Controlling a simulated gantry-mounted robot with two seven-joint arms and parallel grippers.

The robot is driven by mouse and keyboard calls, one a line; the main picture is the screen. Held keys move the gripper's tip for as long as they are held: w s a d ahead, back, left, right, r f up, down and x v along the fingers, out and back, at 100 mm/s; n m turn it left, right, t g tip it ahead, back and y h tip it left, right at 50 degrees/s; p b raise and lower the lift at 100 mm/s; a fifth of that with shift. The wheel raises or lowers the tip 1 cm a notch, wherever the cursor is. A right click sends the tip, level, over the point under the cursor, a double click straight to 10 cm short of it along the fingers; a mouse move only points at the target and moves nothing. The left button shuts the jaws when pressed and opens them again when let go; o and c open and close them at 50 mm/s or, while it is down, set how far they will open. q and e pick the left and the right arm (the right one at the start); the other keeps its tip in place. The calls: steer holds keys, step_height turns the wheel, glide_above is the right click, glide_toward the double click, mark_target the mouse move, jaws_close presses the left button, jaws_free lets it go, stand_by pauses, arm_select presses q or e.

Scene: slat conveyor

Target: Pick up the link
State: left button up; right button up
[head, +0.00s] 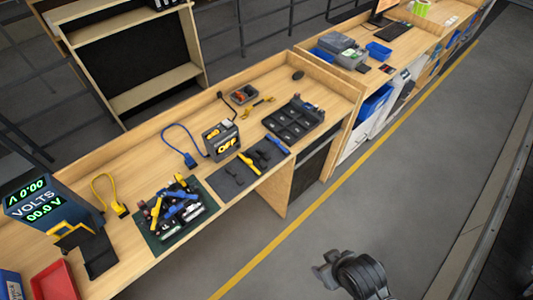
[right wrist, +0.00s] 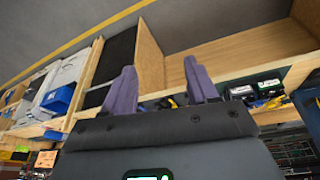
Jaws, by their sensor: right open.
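Several yellow, blue and black link-like pieces (head: 178,207) lie in a pile on a dark green mat on the wooden bench. More such pieces lie apart on a grey mat, among them a yellow one (head: 249,163) and a blue one (head: 277,144). I cannot tell which piece is the link. My right gripper (head: 326,272) is over the grey floor in front of the bench, well away from these pieces. In the right wrist view its two purple-grey fingers (right wrist: 159,68) stand apart with nothing between them. My left gripper does not show.
A red bin (head: 54,282) is at the near left. A second bench with blue bins is at the upper right. The floor is clear.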

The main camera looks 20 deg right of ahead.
steer(key=o, duration=0.8)
steer(key=shift+d, duration=0.15)
